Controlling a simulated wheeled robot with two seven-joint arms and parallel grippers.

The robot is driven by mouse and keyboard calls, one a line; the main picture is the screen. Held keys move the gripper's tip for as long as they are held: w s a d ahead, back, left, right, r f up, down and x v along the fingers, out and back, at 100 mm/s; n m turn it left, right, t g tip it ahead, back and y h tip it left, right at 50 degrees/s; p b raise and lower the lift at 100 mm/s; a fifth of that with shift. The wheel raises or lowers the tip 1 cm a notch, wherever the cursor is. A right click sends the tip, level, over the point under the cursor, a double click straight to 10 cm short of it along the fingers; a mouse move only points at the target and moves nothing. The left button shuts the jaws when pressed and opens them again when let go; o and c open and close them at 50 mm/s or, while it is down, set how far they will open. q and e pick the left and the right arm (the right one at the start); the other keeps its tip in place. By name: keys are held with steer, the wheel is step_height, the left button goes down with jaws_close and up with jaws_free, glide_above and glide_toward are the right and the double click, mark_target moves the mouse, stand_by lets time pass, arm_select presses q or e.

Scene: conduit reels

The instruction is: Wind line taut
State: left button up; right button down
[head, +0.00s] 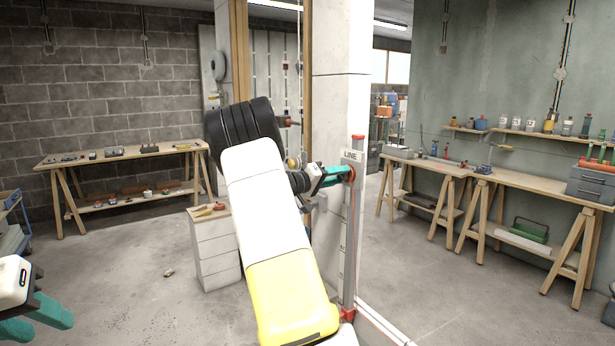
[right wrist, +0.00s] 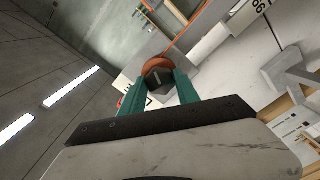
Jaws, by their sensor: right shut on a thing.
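A grey post (head: 349,230) with a red cap and a "LINE" sign (head: 352,156) stands at a white pillar, right of centre. A thin red line runs down along the post. My right arm reaches across the middle, and its teal right gripper (head: 340,172) is at the post's upper part, just below the sign. In the right wrist view the teal fingers are shut on a dark grip (right wrist: 158,77), with an orange-red rounded part (right wrist: 163,62) behind it. My left gripper (head: 38,322) is low at the left edge, its teal fingers apart and empty, partly cut off.
A white drawer cabinet (head: 214,250) with small items on top stands left of my right arm. Workbenches line the left wall (head: 125,157) and the right wall (head: 500,178). The concrete floor between is mostly clear.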

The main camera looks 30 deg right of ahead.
steer(key=m, duration=0.4)
steer(key=shift+f, duration=0.1)
steer(key=shift+m, duration=2.2)
steer(key=c, duration=0.9)
jaws_free()
steer(key=a, duration=0.7)
steer(key=shift+s+a, duration=0.4)
